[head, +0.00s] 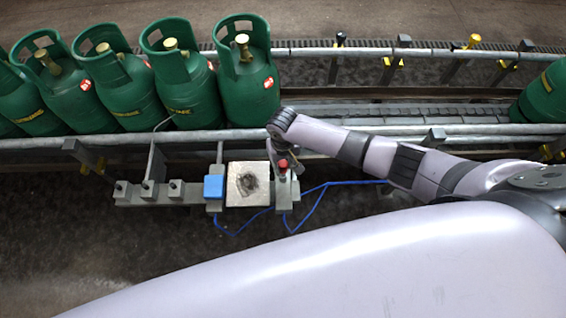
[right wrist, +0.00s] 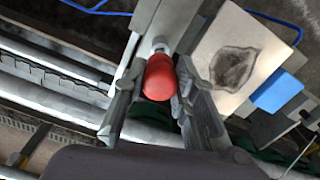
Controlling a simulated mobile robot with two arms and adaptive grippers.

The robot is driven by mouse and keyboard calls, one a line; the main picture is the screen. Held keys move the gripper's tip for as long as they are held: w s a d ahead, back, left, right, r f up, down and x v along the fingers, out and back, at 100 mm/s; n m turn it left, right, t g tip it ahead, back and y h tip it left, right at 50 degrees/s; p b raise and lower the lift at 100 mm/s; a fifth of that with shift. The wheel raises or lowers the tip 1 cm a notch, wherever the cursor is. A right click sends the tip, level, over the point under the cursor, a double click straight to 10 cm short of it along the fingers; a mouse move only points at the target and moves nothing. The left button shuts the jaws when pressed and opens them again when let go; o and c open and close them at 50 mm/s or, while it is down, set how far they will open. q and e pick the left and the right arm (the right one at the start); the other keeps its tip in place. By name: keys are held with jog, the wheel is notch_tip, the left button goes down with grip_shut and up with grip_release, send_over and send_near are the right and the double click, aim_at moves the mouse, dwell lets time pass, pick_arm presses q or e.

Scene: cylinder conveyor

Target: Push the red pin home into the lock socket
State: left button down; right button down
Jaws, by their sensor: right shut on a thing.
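The red pin (head: 283,163) stands at the grey lock bracket on the near side of the conveyor. In the right wrist view the red pin (right wrist: 160,78) has a rounded red head and a short pale metal shank that meets the grey lock socket (right wrist: 163,25). My right gripper (head: 282,160) is at the pin. In the right wrist view the fingers of the right gripper (right wrist: 158,85) lie on either side of the red head, shut on it. How deep the shank sits in the socket I cannot tell. My left gripper is not in view.
Several green gas cylinders (head: 187,95) stand on the conveyor at the left, and one green cylinder (head: 545,97) is at the far right. A square plate with a dark stain (head: 248,184) and a blue box (head: 213,187) sit left of the pin. A blue cable (head: 318,197) hangs below.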

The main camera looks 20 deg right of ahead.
aim_at(283, 170)
jog(key=shift+f+b, duration=1.2)
jog(key=shift+f, duration=0.85)
jog(key=c, duration=1.2)
grip_release()
